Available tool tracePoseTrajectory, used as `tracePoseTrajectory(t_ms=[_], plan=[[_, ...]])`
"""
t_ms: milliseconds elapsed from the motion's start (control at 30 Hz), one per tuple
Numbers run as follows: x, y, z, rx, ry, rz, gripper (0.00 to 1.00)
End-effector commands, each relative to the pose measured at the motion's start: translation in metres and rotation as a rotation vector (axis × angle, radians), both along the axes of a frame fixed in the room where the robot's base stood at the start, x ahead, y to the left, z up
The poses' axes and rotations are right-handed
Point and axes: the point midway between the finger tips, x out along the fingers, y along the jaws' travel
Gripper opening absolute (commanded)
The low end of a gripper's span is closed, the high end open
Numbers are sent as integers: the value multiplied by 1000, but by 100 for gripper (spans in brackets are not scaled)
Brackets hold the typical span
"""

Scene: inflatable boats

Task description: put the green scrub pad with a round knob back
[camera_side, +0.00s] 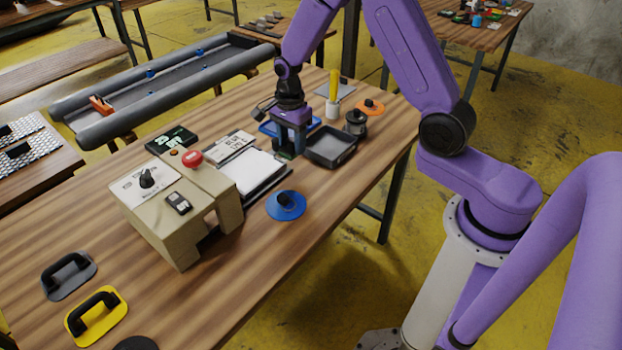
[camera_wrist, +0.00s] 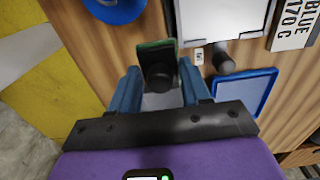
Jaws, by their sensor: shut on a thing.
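The green scrub pad (camera_wrist: 152,45) shows as a green-edged dark plate in the wrist view, with its round black knob (camera_wrist: 160,76) between my fingers. My gripper (camera_wrist: 161,90) is shut on that knob. In the side view my gripper (camera_side: 290,143) is over the table, just left of a dark grey tray (camera_side: 345,160) and in front of a blue-rimmed tray (camera_side: 312,123). The blue-rimmed tray (camera_wrist: 262,100) is right of my fingers in the wrist view. The pad is mostly hidden by my fingers in the side view; I cannot tell whether it touches the table.
A white sheet on a dark board (camera_side: 255,175) lies left of my gripper, and a blue disc (camera_side: 286,206) in front. A beige box with a red button (camera_side: 191,157) stands further left. A yellow-handled tool (camera_side: 333,90) and black pot (camera_side: 356,123) stand behind right.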

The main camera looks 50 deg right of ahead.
Motion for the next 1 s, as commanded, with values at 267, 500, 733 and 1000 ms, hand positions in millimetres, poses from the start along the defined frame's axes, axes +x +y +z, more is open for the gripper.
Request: tracePoseTrajectory(t_ms=[267,500,733,1000], plan=[[-40,-23,-3,0,-1,0,23],[-47,-26,-25,0,6,1,23],[-46,-25,-47,0,1,1,23],[-46,-25,-73,0,3,1,23]])
